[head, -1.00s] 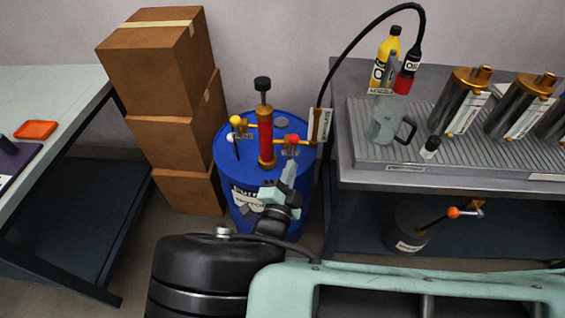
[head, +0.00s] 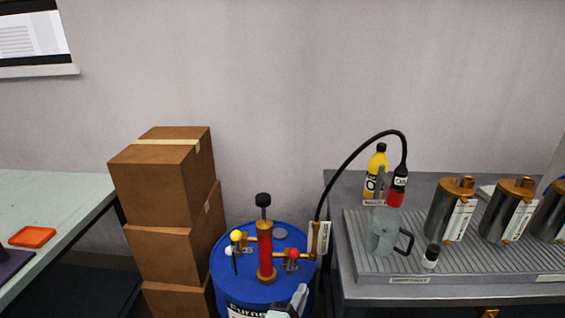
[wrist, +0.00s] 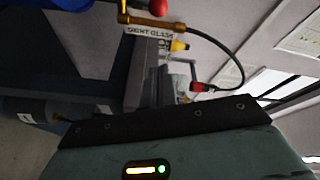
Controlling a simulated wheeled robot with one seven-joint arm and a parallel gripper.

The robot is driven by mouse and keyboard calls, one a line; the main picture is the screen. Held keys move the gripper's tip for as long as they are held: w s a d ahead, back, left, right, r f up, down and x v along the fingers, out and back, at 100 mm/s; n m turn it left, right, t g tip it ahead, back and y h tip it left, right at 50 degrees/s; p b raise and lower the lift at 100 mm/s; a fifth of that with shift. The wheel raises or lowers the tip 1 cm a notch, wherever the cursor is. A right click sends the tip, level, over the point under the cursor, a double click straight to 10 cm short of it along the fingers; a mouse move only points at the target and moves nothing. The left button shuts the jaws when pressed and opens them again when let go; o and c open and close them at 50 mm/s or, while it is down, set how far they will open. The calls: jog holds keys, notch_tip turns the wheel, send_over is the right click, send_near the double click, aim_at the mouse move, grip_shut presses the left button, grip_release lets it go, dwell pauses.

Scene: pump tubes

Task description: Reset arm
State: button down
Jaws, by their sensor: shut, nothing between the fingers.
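My gripper (head: 299,296) shows at the bottom edge of the head view. Its fingers are shut with nothing between them, and they point up in front of the blue drum (head: 232,282). The rest of my arm is below the picture. The drum carries a red pump (head: 265,252) with a black knob, a yellow-knobbed valve on its left and a red-knobbed valve (head: 293,254) on its right. In the wrist view the red knob (wrist: 158,7), brass pipe and sight glass label (wrist: 150,32) show at the top.
Stacked cardboard boxes (head: 160,190) stand left of the drum. A bench (head: 350,292) on the right holds a grey jug (head: 383,236), oil bottles and metal cylinders (head: 454,212). A black hose (head: 345,160) arches from the drum to the bottles. A table (head: 70,212) with an orange tray (head: 32,236) is at left.

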jog(key=s+d+r+m+g+h, duration=0.1)
jog(key=s+d+r+m+g, duration=0.5)
jog(key=m, duration=0.6)
jog(key=s+d+r+m+g+h, duration=0.1)
jog(key=s+d+r+m+g, duration=0.25)
jog(key=m+g, duration=0.65)
jog(key=s+r+m+y+p, duration=0.1)
jog(key=s+r+m+y, duration=0.4)
jog(key=m, duration=0.7)
jog(key=s+r+m+g+y, duration=0.1)
jog(key=s+r+m+y, duration=0.3)
jog(key=r+m, duration=0.6)
jog(key=shift+s+d+m+y+p, duration=0.2)
jog(key=shift+s+m+y+p, duration=0.2)
jog(key=shift+s+m, duration=0.7)
